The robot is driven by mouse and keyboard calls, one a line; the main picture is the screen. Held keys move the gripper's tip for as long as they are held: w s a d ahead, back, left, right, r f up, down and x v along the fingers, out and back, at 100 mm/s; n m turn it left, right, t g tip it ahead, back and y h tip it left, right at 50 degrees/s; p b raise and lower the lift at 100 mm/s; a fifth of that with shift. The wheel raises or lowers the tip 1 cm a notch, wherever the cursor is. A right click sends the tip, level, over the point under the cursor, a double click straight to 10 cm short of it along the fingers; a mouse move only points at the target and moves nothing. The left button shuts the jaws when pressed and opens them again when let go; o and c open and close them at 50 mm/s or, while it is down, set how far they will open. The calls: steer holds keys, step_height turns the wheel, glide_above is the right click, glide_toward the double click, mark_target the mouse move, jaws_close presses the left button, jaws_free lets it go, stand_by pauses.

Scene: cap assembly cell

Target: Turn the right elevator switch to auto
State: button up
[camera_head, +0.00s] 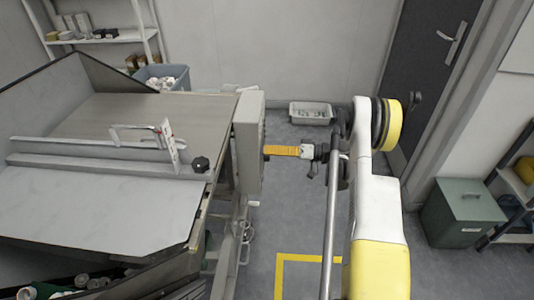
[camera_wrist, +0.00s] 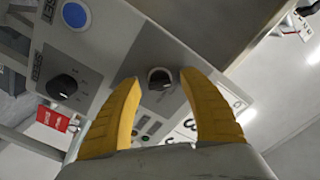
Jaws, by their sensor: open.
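In the wrist view, a grey control panel (camera_wrist: 110,60) shows tilted, with a dark rotary knob (camera_wrist: 160,78) on a darker grey plate. My gripper (camera_wrist: 158,77) is open, its two yellow fingers on either side of this knob with a visible gap; whether they touch it cannot be told. A second black knob (camera_wrist: 62,86) sits to the left on the panel. The labels are too small to tell which knob is the right elevator switch, or its setting. In the head view, my gripper (camera_head: 268,150) reaches the side of the grey control box (camera_head: 248,145); the panel face is hidden.
In the wrist view, a blue button (camera_wrist: 75,15) and a red tag (camera_wrist: 52,120) are near the knobs. In the head view, the metal sorting table (camera_head: 100,205) stands left of the box.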

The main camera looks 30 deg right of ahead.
steer(key=shift+w+a, duration=0.1)
jaws_close()
stand_by(0.3)
steer(key=m, duration=0.4)
steer(key=shift+m, duration=2.3)
